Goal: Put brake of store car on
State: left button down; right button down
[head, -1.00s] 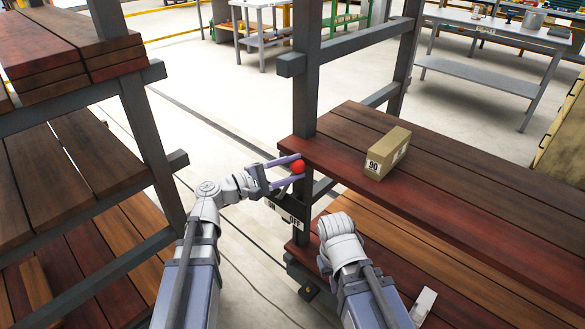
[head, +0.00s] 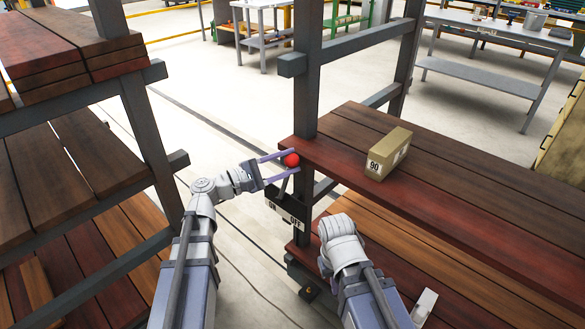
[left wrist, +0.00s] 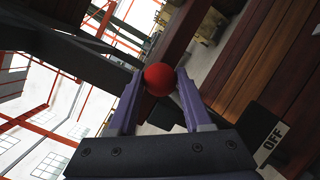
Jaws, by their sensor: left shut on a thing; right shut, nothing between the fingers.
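The brake lever has a red ball knob (head: 291,160) and stands at the near post of the store car (head: 306,90). Below it is a dark plate (head: 283,203) marked ON on the left and OFF on the right. The lever leans slightly right in the head view. My left gripper (head: 286,162) is shut on the red knob, one finger on each side. The knob (left wrist: 160,79) also shows between the fingertips in the left wrist view, with the OFF label (left wrist: 273,138) at the lower right. My right arm ends in front of the lower shelf; its fingers are not visible.
A cardboard box (head: 388,154) marked 90 sits on the upper plank shelf (head: 460,205), right of the post. Another rack with planks (head: 75,45) stands at the left. Open floor (head: 215,115) lies between the racks.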

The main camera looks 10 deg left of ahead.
pick_arm(q)
jog(key=w+a+f+n+t+b, duration=0.1)
jog(key=w+a+n+b, duration=0.4)
jog(key=a, duration=0.5)
jog(key=shift+w+n+t+h, duration=0.3)
jog(key=shift+w+n+t, duration=0.65)
jog(key=shift+n, duration=0.85)
jog(key=shift+w, duration=0.2)
jog(key=shift+c, duration=1.6)
grip_release()
jog(key=shift+a, duration=0.1)
jog(key=b+v, duration=0.2)
jog(key=v, duration=0.5)
jog(key=shift+s+a+f, duration=0.15)
jog(key=shift+s+a, duration=0.1)
